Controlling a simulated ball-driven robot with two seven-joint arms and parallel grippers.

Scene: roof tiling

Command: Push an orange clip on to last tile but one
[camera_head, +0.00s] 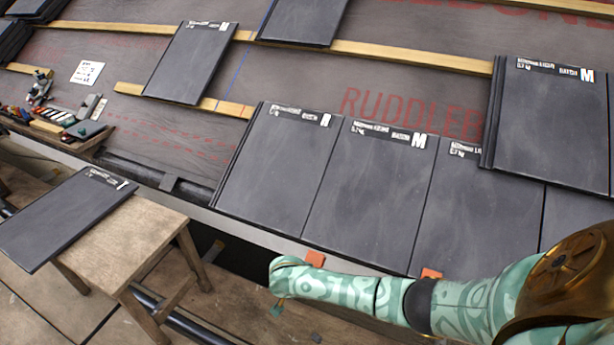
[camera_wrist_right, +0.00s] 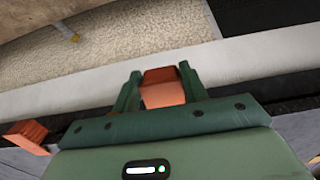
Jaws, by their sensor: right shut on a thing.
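My right gripper (camera_wrist_right: 159,80) is shut on an orange clip (camera_wrist_right: 162,93), with one green finger on each side of it. In the wrist view the clip is close to a pale band along the eave. A second orange clip (camera_wrist_right: 27,136) is to the left there. In the head view, two orange clips show at the tiles' lower edge: one (camera_head: 314,258) just above my right arm and one (camera_head: 431,273) farther right. I cannot tell which is the held one. The lower tile row has a leftmost tile (camera_head: 272,165) and a neighbouring tile (camera_head: 368,195). My left gripper is not in view.
A loose tile (camera_head: 60,220) lies on a wooden stool (camera_head: 150,235) at the left. A tool tray (camera_head: 55,130) stands at far left. Wooden battens (camera_head: 400,57) cross the underlay. My right arm covers part of the eave.

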